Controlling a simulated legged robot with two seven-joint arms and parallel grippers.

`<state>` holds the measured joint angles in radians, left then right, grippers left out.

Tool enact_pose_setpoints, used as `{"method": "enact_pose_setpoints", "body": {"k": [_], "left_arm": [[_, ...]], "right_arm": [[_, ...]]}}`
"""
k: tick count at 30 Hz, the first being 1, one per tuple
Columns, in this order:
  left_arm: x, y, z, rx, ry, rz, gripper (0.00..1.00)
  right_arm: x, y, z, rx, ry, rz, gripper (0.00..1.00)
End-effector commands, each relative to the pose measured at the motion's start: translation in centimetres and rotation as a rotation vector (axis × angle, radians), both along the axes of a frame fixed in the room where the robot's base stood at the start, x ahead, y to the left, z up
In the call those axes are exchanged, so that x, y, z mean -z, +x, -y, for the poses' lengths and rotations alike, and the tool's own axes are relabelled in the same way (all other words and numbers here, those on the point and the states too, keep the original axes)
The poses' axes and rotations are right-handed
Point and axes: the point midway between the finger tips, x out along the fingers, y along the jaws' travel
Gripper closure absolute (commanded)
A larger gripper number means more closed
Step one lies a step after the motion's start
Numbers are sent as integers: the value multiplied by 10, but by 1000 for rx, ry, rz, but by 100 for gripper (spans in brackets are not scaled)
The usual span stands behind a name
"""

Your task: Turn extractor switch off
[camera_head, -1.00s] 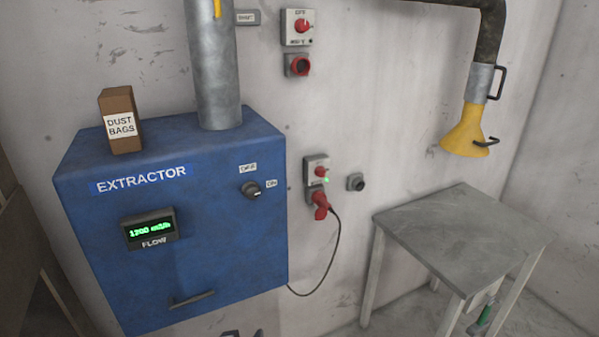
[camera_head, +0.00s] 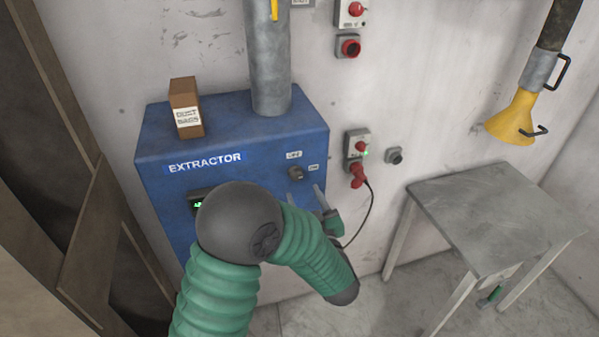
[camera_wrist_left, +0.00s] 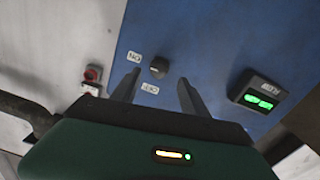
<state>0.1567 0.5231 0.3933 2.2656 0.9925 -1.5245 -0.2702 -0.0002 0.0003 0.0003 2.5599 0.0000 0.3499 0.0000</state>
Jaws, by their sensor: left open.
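The extractor switch is a small dark round knob (camera_head: 296,173) on the front of the blue extractor box (camera_head: 150,170). An OFF label (camera_head: 294,154) sits above it and an ON label (camera_head: 314,168) to its right. In the left wrist view the knob (camera_wrist_left: 159,68) lies just beyond the fingertips, roughly between them; its exact turn is hard to read. My left gripper (camera_head: 304,194) is open and empty, just below the knob and apart from it; its fingers also show in the left wrist view (camera_wrist_left: 155,88). My right gripper is not in view.
The flow display (camera_wrist_left: 258,96) is lit green. A dust bags box (camera_head: 186,108) stands on the extractor beside the grey pipe (camera_head: 270,65). A red plug (camera_head: 357,174) with a cable and a grey table (camera_head: 490,215) are to the right.

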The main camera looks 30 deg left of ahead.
Motion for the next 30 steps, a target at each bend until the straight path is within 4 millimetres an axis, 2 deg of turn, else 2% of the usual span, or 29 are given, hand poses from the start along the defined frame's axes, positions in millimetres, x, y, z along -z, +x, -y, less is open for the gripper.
{"method": "enact_pose_setpoints", "body": {"k": [1, 3, 9, 20, 30], "left_arm": [[-5, 8, -11, -5, -1, -2, 48], [-5, 19, -24, -5, -2, 0, 48], [-3, 43, -48, -1, -1, 1, 48], [0, 48, -53, 2, 1, 1, 49], [-1, 48, -53, 2, 0, 2, 94]], "right_arm": [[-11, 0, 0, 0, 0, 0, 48], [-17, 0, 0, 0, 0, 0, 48], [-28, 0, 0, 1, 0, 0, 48], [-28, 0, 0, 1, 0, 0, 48], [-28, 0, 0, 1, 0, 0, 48]]}}
